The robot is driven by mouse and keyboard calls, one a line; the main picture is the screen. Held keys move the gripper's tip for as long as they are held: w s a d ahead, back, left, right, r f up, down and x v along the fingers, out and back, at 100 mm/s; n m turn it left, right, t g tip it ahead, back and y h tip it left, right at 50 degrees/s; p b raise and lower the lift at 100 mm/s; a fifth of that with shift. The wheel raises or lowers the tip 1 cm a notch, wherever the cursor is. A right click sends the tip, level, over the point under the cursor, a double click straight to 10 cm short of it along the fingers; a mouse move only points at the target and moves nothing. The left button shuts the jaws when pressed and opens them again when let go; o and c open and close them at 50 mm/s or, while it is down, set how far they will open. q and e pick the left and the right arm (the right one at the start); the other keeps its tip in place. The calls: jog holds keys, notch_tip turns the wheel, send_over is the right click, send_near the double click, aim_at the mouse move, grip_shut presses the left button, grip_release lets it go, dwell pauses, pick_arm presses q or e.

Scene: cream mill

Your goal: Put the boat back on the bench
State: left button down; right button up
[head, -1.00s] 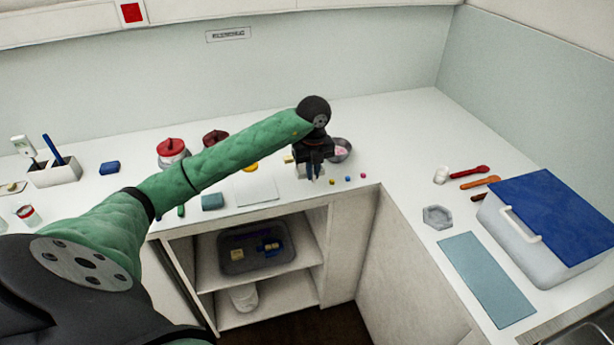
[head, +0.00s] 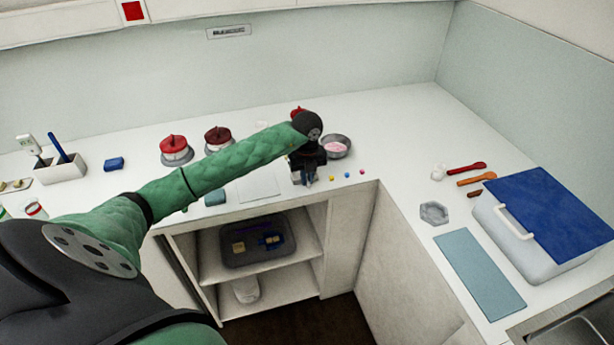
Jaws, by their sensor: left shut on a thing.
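My left gripper (head: 304,180) points down over the back bench (head: 400,120), near its front edge, to the left of and nearer than a metal bowl (head: 336,147) with pink contents. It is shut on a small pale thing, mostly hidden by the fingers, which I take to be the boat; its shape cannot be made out. Whether it touches the bench top cannot be told. My right gripper is not in view.
Small coloured beads (head: 347,175) lie right of the gripper. A white sheet (head: 258,187) lies left of it. Red-lidded jars (head: 174,149) stand further left. On the right are a grey hexagonal dish (head: 434,213), a blue mat (head: 479,272) and a blue-lidded box (head: 522,250).

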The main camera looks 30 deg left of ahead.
pick_arm(q)
jog(key=shift+f, duration=0.15)
jog(key=c, duration=1.5)
grip_release()
jog(key=shift+c, duration=0.2)
jog(key=shift+r, duration=0.2)
